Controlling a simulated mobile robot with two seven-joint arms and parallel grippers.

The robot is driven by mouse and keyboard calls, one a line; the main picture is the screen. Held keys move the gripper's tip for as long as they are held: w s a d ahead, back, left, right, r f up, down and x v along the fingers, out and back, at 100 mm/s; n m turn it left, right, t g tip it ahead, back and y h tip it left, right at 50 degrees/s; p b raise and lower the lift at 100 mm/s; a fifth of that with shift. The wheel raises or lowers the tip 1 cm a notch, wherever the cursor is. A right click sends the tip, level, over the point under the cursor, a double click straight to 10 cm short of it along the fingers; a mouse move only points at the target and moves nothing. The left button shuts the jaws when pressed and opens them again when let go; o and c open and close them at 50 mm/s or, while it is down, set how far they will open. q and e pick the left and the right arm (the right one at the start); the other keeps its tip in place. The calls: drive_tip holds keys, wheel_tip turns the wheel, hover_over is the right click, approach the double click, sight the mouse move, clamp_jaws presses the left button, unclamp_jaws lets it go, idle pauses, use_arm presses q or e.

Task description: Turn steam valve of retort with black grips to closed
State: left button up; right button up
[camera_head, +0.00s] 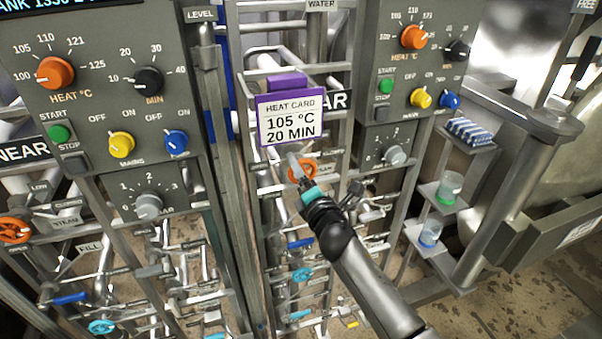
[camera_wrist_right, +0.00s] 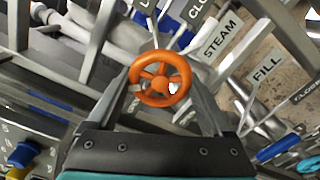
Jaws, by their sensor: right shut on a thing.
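The orange steam valve handwheel (camera_head: 311,167) is on the far panel's pipework, below the heat card. In the right wrist view the orange wheel (camera_wrist_right: 160,62) sits between my two fingers, next to a STEAM label (camera_wrist_right: 222,40). My right gripper (camera_head: 297,172) reaches it from the lower right and is shut on its rim; the right wrist view also shows the gripper (camera_wrist_right: 165,90). Part of the wheel is hidden by the gripper in the head view. A black grip (camera_head: 585,58) shows on the metal vessel at the right edge. My left gripper is not in view.
A purple-framed heat card (camera_head: 290,120) reads 105 °C, 20 MIN. Control panels (camera_head: 95,85) (camera_head: 420,60) stand on both sides. Another orange wheel (camera_head: 14,229) is on the near pipework. Shelves with jars (camera_head: 448,188) stand right of my arm. Pipes and blue handles crowd below.

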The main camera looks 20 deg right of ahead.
drive_tip(key=m, duration=0.6)
drive_tip(key=shift+r+m+p, duration=0.1)
drive_tip(key=shift+m+p, duration=0.2)
drive_tip(key=m+p, duration=0.1)
drive_tip(key=m, duration=0.5)
drive_tip(key=shift+r, duration=0.15)
drive_tip(key=m+p, duration=0.1)
drive_tip(key=m, duration=0.3)
drive_tip(key=m+p, duration=0.1)
drive_tip(key=m, duration=0.2)
drive_tip(key=shift+d+r+m, duration=0.1)
drive_tip(key=shift+d+m, duration=0.05)
drive_tip(key=shift+m, duration=0.15)
drive_tip(key=m+p, duration=0.1)
drive_tip(key=m, duration=0.2)
drive_tip(key=shift+d, duration=0.1)
drive_tip(key=shift+m, duration=1.5)
drive_tip(key=o, duration=1.1)
drive_tip(key=shift+o, duration=0.2)
